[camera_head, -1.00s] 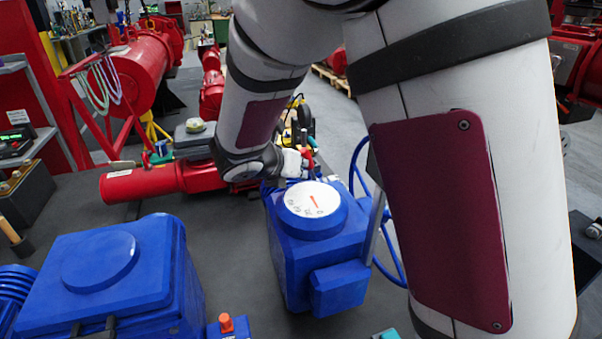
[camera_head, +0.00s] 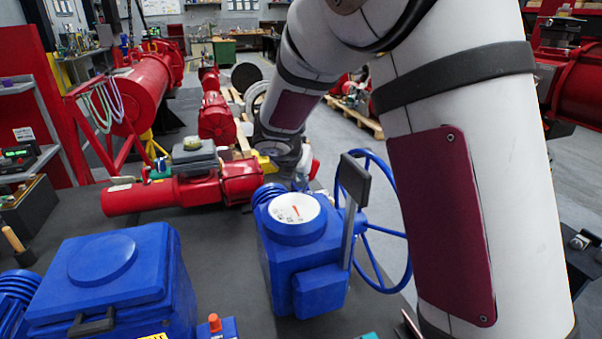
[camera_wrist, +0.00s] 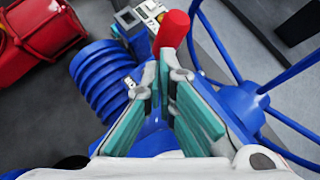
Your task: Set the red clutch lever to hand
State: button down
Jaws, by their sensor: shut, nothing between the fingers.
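The blue valve actuator (camera_head: 300,258) stands on the dark bench with a white dial (camera_head: 295,208) on top and a blue handwheel (camera_head: 392,245) on its far right side. In the wrist view the red clutch lever (camera_wrist: 174,28) sticks up just beyond my fingertips, between the ribbed blue motor housing (camera_wrist: 105,82) and the handwheel (camera_wrist: 240,105). My gripper (camera_wrist: 165,72) has teal pads, and its tips are together with nothing held. The tips appear close to the lever's lower part; I cannot tell whether they touch. In the head view my gripper is mostly hidden behind the actuator.
A dark flat panel on a post (camera_head: 352,205) rises beside the actuator, near my arm. A second blue actuator (camera_head: 105,275) stands at the left front. A red actuator (camera_head: 180,190) lies at the bench's back.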

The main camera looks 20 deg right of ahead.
jog(key=shift+r, duration=0.1)
jog(key=shift+r+p, duration=0.5)
jog(key=shift+r, duration=0.2)
